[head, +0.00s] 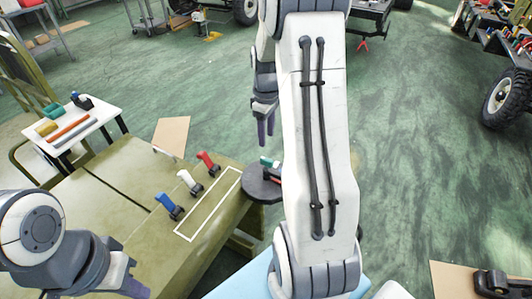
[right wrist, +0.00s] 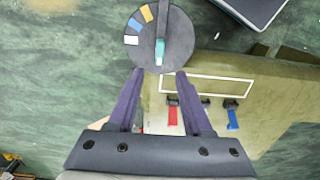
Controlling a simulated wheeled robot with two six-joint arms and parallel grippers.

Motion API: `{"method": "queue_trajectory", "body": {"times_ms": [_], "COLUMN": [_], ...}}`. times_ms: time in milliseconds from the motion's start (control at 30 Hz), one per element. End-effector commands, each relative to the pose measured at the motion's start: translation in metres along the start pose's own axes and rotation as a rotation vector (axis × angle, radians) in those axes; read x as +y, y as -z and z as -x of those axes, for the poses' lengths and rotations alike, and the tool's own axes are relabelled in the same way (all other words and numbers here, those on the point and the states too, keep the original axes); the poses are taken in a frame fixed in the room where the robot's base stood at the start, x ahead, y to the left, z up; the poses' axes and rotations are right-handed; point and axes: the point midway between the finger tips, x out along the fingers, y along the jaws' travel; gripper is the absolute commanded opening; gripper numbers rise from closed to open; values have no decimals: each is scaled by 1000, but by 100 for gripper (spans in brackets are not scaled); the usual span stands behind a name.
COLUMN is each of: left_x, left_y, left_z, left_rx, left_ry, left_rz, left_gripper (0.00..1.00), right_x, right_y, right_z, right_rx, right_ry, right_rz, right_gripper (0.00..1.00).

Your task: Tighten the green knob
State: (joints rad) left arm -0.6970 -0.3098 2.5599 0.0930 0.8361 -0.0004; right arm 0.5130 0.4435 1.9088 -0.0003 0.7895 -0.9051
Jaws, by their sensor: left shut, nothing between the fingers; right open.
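A green knob (head: 268,162) with a pale end sits on a dark round disc (head: 262,186) beyond the bench's right edge. In the right wrist view the green knob (right wrist: 160,47) lies upright in the picture on the disc (right wrist: 178,38), just beyond my fingertips. My right gripper (head: 266,128) is open and empty; in its wrist view (right wrist: 160,73) the fingers stand apart either side of the knob's line, not around it. My left gripper (head: 136,288) is shut and empty at the lower left, over the bench.
Blue (head: 168,206), white (head: 189,182) and red (head: 207,163) levers stand on the olive bench (head: 115,220) beside a white outlined rectangle. White, blue and yellow patches show on the disc. A small white table (head: 75,125) holds tools at the left. Green floor is open behind.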

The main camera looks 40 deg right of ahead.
Motion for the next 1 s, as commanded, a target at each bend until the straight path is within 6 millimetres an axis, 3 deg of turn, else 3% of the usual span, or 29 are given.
{"method": "queue_trajectory", "body": {"times_ms": [600,1000], "left_x": [1,1], "left_y": [1,1], "left_z": [12,12], "left_rx": [0,0], "left_ry": [0,0], "left_rz": [0,0], "left_gripper": [0,0], "right_x": [0,0], "right_y": [0,0], "right_z": [-94,-103], "right_rx": [-2,0], "right_ry": [3,0], "right_rz": [1,0], "right_gripper": [50,50]}}
